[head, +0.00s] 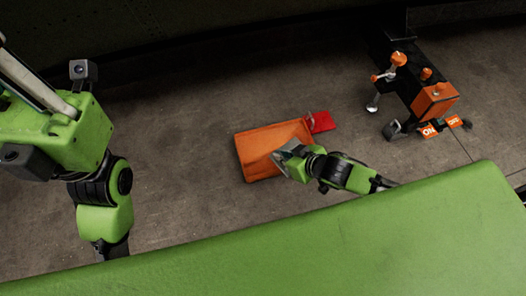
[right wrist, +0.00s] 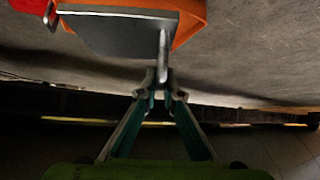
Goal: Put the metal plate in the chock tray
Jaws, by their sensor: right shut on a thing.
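The chock tray (head: 255,150) is an orange, shallow box on the floor in the middle of the head view. Its orange edge also shows at the top of the right wrist view (right wrist: 190,22). The metal plate (head: 286,151) is a flat grey sheet over the tray's right part. In the right wrist view, the plate (right wrist: 115,35) has an upright light metal tab or handle at its near edge. My right gripper (right wrist: 160,88) is shut on that part. I cannot tell whether the plate touches the tray. My left arm shows at the left, but its gripper is out of sight.
A red tag or flap (head: 321,122) lies at the tray's right far corner. A black and orange wheeled cart (head: 434,100) stands at the upper right, with orange labels by it. The concrete floor left of the tray is clear.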

